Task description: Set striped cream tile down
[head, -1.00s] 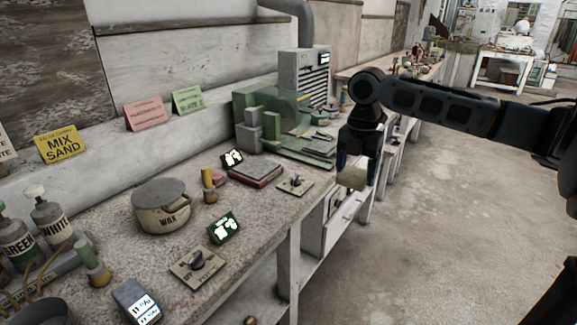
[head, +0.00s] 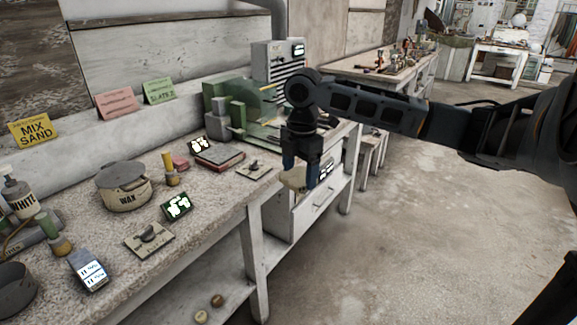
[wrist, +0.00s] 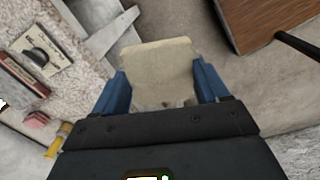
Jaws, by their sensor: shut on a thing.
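My gripper (head: 301,174) is shut on a cream tile, beside the bench's front edge in the head view. The tile (wrist: 160,68) shows as a pale, roughly square slab between the blue fingers in the wrist view. Its face looks plain there, with darker marks near the gripper; I cannot make out clear stripes. In the head view the tile is small and partly hidden by the fingers. The wrist view shows floor around it and the speckled bench top to the left, apart from it.
The speckled bench (head: 75,222) holds a wax tin (head: 124,188), a dial plate (head: 149,240), a small lit display (head: 177,206) and a green machine (head: 232,112). A brown wooden surface (wrist: 262,18) shows at the wrist view's upper right. The floor (head: 430,240) is open at right.

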